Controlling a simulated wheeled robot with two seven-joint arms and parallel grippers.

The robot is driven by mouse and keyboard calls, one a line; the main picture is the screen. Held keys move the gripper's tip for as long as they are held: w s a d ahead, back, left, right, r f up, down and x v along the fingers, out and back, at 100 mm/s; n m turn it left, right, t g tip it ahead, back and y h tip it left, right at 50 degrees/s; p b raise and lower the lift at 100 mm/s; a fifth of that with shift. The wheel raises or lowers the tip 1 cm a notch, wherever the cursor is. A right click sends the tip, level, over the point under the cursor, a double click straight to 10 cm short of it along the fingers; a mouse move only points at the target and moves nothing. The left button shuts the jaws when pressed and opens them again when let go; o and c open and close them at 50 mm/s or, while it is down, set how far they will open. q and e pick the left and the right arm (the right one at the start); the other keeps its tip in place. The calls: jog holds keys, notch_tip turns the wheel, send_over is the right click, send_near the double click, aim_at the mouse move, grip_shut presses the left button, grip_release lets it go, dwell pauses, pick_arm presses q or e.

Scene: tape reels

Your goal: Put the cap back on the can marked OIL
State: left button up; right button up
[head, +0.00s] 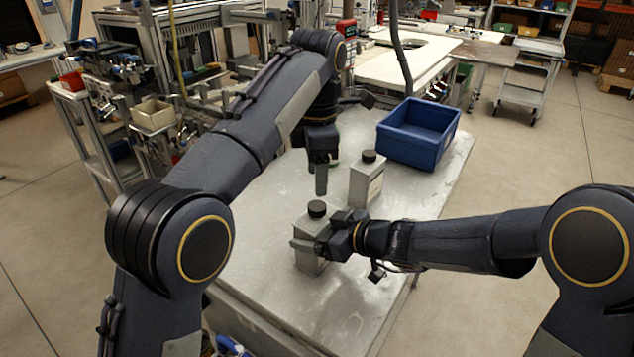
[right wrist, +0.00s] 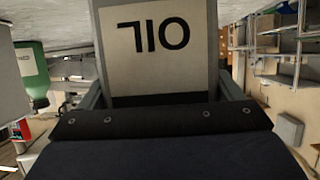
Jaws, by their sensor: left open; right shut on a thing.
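The can marked OIL (right wrist: 160,45) is grey, and its lettering is upside down in the right wrist view. In the head view this can (head: 306,260) stands on the near part of the table. My right gripper (head: 318,246) is shut around its body from the right side. A black cap (head: 317,209) sits on top of this can; I cannot tell how tightly it is seated. My left gripper (head: 321,186) is open and empty, pointing down above and behind the cap, apart from it.
A second grey can (head: 366,182) with a black cap (head: 369,156) stands behind, to the right. A blue bin (head: 419,151) is at the table's far right. A green container (right wrist: 31,72) shows in the right wrist view. The table's (head: 345,310) near part is clear.

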aim_at(317, 205)
pick_arm(q)
jog(key=shift+f, duration=3.5)
